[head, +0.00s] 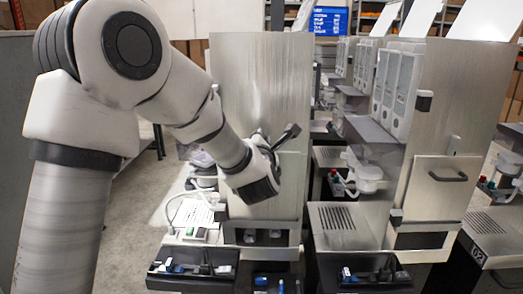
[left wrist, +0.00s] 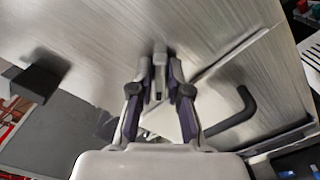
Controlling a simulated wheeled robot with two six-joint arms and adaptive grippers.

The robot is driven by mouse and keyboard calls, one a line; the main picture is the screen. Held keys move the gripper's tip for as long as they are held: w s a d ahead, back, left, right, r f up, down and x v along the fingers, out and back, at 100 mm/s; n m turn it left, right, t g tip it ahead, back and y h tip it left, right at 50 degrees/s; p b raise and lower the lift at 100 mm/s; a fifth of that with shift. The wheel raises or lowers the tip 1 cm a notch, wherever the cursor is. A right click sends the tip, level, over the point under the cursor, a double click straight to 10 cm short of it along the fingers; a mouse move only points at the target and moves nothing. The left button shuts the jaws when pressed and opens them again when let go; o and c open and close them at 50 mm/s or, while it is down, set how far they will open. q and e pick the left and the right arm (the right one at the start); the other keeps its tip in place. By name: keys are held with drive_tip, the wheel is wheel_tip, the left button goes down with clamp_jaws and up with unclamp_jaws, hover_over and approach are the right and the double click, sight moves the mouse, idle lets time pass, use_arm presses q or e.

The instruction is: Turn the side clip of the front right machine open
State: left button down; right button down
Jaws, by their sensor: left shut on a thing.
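My left gripper (head: 263,165) is at the brushed-metal side panel (head: 262,80) of the machine in the middle of the head view. In the left wrist view its fingers (left wrist: 160,85) are shut on a small grey side clip (left wrist: 159,60) on that panel. The gripper hides this clip in the head view. A black hatch handle (head: 285,137) is just beside the gripper; it also shows in the left wrist view (left wrist: 242,105). The machine at the right has a similar grey clip (head: 453,145) above its hatch (head: 437,187). My right gripper is not in view.
A black block (left wrist: 35,75) stands out from the panel in the left wrist view. Black trays (head: 193,270) with small parts sit low in front of the machines. More machines stand behind. Floor (head: 130,220) shows clear at the left, beyond my arm.

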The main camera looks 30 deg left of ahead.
use_arm(q)
drive_tip(key=m+b, duration=0.2)
drive_tip(key=m, duration=0.5)
drive_tip(key=shift+m+b, duration=0.35)
drive_tip(key=shift+m, duration=0.05)
idle(0.3)
drive_tip(key=c, duration=1.1)
unclamp_jaws()
drive_tip(key=v, duration=0.7)
drive_tip(key=shift+s+d, duration=0.1)
drive_tip(key=shift+s, duration=0.05)
